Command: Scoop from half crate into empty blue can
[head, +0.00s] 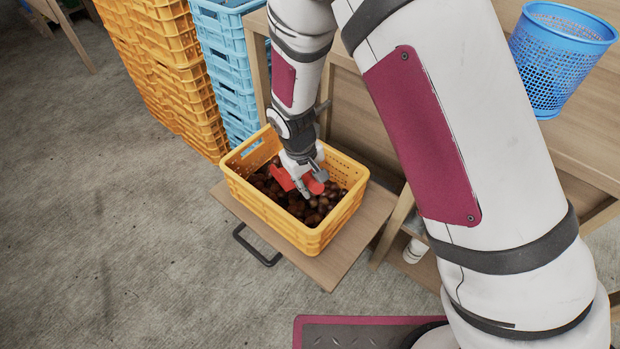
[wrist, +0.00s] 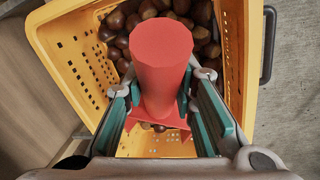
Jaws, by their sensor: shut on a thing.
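The yellow crate (head: 312,241) stands on a small wooden stand and is partly filled with brown chestnuts (head: 322,203). My gripper (head: 301,180) is down inside the crate and shut on a red scoop (head: 283,179). In the wrist view the scoop's thick red handle (wrist: 162,75) sits between my finger pads (wrist: 160,100), and its flared part is below, near the crate floor. Chestnuts (wrist: 150,12) lie beyond the handle. What the scoop holds is hidden. The blue mesh can (head: 560,62) stands upright on the wooden table at the right; its visible inside looks empty.
Tall stacks of yellow crates (head: 165,70) and blue crates (head: 222,65) stand behind the stand (head: 345,255). The wooden table (head: 585,150) is close on the right. A white cup-like thing (head: 414,250) sits on a low shelf. Concrete floor at the left is clear.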

